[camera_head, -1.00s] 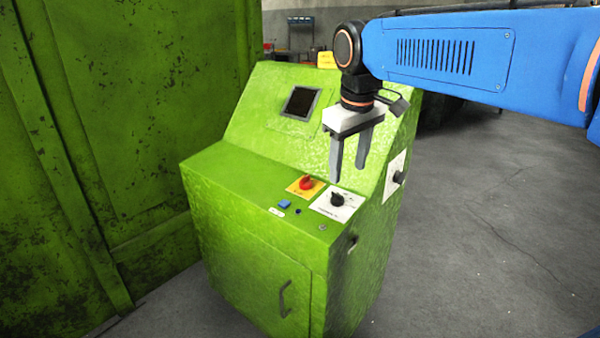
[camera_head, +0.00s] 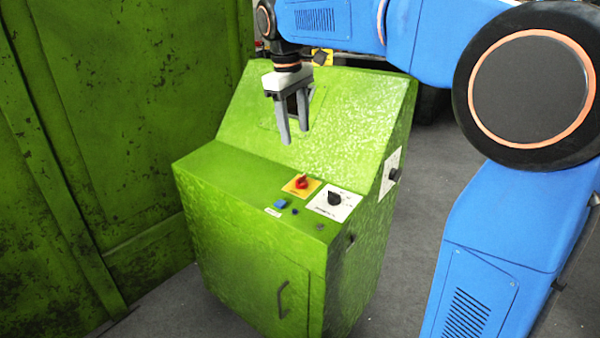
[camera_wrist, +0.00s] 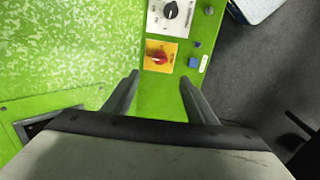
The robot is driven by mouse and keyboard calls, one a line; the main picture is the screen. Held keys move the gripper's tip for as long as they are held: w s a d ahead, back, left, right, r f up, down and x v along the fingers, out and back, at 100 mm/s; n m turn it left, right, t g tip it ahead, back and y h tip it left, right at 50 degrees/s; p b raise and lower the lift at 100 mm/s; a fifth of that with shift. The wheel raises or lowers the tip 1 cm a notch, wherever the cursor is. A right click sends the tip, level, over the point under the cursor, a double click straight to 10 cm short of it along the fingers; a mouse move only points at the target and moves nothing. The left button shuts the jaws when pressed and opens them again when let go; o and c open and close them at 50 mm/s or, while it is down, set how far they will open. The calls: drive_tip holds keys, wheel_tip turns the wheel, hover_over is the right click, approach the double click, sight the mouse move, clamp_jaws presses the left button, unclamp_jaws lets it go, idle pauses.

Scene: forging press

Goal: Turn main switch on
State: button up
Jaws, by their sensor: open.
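A red rotary switch (camera_head: 302,182) sits on a yellow plate on the top ledge of the green console (camera_head: 240,262). It also shows in the wrist view (camera_wrist: 158,58), just beyond the fingertips. A black rotary knob (camera_head: 334,198) on a white plate is to its right, and also shows in the wrist view (camera_wrist: 171,11). Another black switch (camera_head: 394,174) is on a white plate on the console's right side. No label is readable enough to name the main switch. My gripper (camera_head: 294,137) is open and empty, pointing down above the ledge, apart from the switches.
A blue button (camera_head: 281,204) and a small dark button (camera_head: 295,211) are in front of the red switch. The sloped panel with a dark screen (camera_head: 291,104) rises behind my gripper. A large green machine wall (camera_head: 110,130) stands on the left.

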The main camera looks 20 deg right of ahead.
sight(301, 177)
drive_tip(key=f, duration=0.4)
drive_tip(key=w+d+f, duration=0.1)
drive_tip(key=f, duration=0.4)
drive_tip(key=d+f, duration=0.1)
drive_tip(key=f, duration=0.4)
drive_tip(key=shift+w+f, duration=0.1)
drive_tip(key=shift+w, duration=0.05)
drive_tip(key=c, duration=1.1)
